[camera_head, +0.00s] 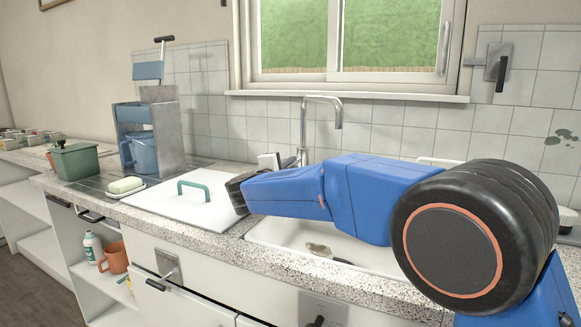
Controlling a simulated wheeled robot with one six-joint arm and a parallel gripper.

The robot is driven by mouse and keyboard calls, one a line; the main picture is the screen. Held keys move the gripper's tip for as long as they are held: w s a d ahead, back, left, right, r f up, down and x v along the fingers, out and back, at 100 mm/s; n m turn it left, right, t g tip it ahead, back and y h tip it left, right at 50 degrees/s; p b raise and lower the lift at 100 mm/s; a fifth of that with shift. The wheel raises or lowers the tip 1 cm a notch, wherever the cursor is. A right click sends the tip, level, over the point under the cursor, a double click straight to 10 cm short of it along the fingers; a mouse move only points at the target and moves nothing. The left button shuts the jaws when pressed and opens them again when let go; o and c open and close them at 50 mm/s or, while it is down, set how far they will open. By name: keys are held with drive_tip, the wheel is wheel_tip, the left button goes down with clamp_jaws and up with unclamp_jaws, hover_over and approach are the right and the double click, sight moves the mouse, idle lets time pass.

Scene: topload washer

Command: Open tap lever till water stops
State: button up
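The chrome tap (304,122) stands upright at the back of the sink, its spout bent over to the right. No water stream shows below the spout. The tap's base is partly hidden behind my blue arm, and I cannot make out its lever clearly. My arm reaches from the right across the sink, ending in a black wrist joint left of the tap. A small pale block with a dark edge (268,161) shows just above the arm, beside the tap base. I cannot tell whether it belongs to my gripper. My gripper's fingers are not clearly visible.
The white sink (277,231) holds a small brownish item (319,249). A white board with a green handle (194,189), soap (126,184), a grey rack (163,120) and a green box (75,160) lie left. A lever plate (497,70) is on the wall.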

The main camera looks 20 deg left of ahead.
clamp_jaws()
drive_tip(key=shift+d+r+g, duration=0.1)
drive_tip(key=shift+r+g, duration=0.25)
drive_tip(key=shift+g, duration=0.05)
drive_tip(key=shift+w+r+g, duration=0.15)
drive_tip(key=shift+r+g, duration=0.5)
drive_tip(key=shift+g, duration=0.45)
drive_tip(key=o, duration=0.7)
unclamp_jaws()
